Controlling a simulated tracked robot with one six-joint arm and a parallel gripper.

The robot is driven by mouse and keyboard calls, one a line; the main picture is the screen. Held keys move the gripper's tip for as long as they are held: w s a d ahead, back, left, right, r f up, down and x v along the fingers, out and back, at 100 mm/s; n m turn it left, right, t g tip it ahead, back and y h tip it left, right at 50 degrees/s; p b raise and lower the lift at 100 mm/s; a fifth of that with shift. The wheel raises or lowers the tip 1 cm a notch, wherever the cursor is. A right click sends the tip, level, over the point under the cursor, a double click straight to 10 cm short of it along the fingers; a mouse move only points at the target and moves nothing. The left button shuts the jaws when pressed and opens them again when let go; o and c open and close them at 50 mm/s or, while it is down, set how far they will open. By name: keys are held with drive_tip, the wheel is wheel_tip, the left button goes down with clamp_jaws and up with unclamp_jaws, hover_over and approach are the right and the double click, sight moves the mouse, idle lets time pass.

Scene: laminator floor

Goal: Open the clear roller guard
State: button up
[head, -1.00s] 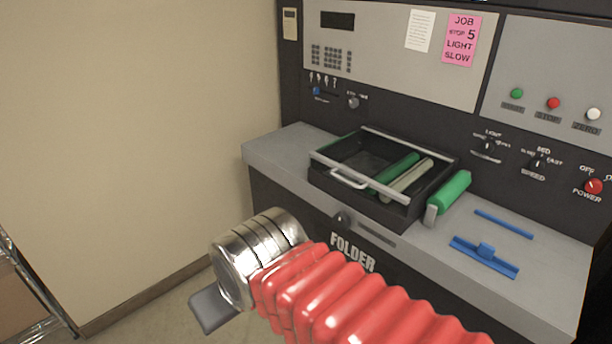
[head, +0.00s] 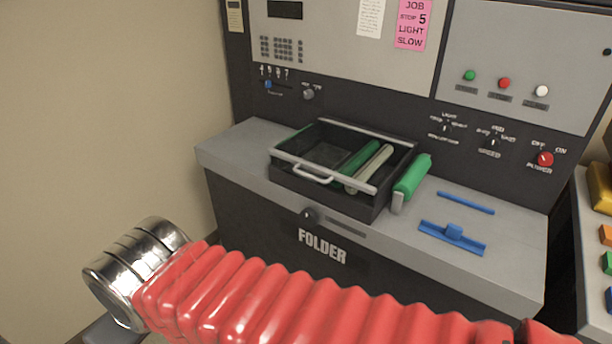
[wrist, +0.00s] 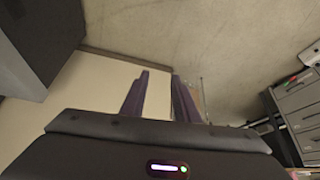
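The clear roller guard (head: 312,174), with a pale frame and a front handle, appears to lie flat over a black roller box on the grey folder machine. Green and cream rollers show through it; its clear panel is hard to make out. My gripper (wrist: 160,76) has two dark fingers apart with nothing between them in the wrist view, above floor and wall. In the head view my red-sleeved arm reaches to the lower left, well short of the guard; the fingers are mostly hidden or cut off there. The guard is not in the wrist view.
A green roller end (head: 412,176) and a blue slotted piece (head: 453,236) are on the grey ledge right of the box. A dark knob (head: 309,215) sticks out in front below it. The control panel (head: 520,75) rises behind. A side table (head: 590,260) with coloured blocks stands right.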

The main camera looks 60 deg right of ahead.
drive_tip(key=shift+d, duration=0.1)
drive_tip(key=m+g+h, duration=0.2)
drive_tip(key=g+h, duration=0.6)
drive_tip(key=h, duration=0.7)
approach(310, 175)
drive_tip(key=a, duration=0.4)
drive_tip(key=shift+w+d+f, duration=0.15)
drive_tip(key=shift+w+d, duration=0.05)
drive_tip(key=shift+w, duration=0.1)
drive_tip(key=shift+d, duration=0.15)
drive_tip(key=x, duration=1.3)
drive_tip(key=shift+d, duration=0.25)
